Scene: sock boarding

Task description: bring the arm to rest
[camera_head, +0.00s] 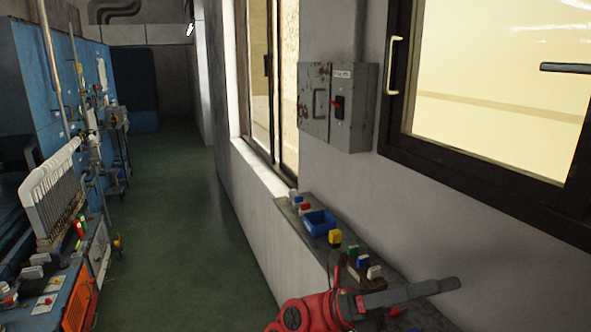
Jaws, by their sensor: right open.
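My right arm (312,312), red with a dark joint, comes in at the bottom edge, right of the middle. My right gripper (437,289), grey, points to the right in front of the ledge (283,213) along the wall. It is seen side-on, its jaws apart, and no object shows in it. My left gripper is not in view.
On the ledge are a blue bin (320,222), a yellow-topped piece (335,238) and several small coloured blocks. A grey switch box (338,107) hangs above. At left stands a blue machine (55,85) with a white rack (50,190). The green floor (180,230) between is clear.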

